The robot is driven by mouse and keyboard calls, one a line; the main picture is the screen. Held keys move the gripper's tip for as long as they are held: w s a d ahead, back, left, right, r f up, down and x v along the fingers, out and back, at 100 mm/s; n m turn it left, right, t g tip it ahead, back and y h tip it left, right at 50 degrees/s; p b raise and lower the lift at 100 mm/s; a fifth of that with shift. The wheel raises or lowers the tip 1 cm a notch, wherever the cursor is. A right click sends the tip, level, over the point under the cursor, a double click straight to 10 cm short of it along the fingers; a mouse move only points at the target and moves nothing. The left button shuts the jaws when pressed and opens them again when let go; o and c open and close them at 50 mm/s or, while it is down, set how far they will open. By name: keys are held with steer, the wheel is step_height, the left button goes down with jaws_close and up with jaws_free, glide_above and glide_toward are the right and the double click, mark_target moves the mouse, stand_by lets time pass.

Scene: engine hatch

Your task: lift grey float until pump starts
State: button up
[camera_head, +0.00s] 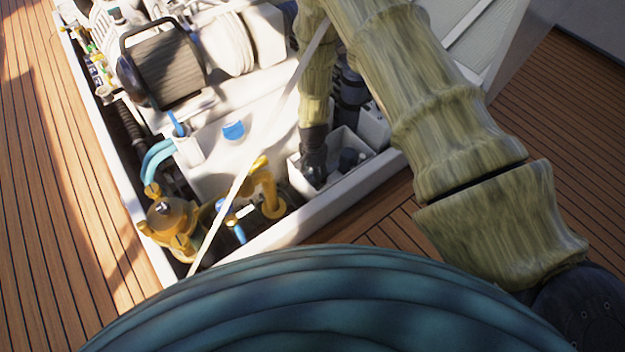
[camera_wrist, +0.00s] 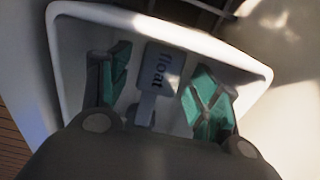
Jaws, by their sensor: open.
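My gripper (camera_wrist: 160,84) is open, with one green-padded finger on each side of the float. Gaps show on both sides, so the fingers do not appear to touch it. In the head view my gripper (camera_head: 314,170) reaches down into the white box (camera_head: 337,135) at the hatch's near right corner. The float cannot be made out there. The pump cannot be told apart with certainty.
The box walls stand close around my gripper. Left of it are yellow pipe fittings (camera_head: 268,190) and a brass-coloured strainer (camera_head: 170,218). A thin pale strip (camera_head: 245,165) crosses the hatch. Wooden deck (camera_head: 40,200) lies clear outside the white hatch rim (camera_head: 285,235).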

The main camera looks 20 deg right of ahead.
steer(key=shift+f+b, duration=0.5)
steer(key=shift+f, duration=1.2)
jaws_close()
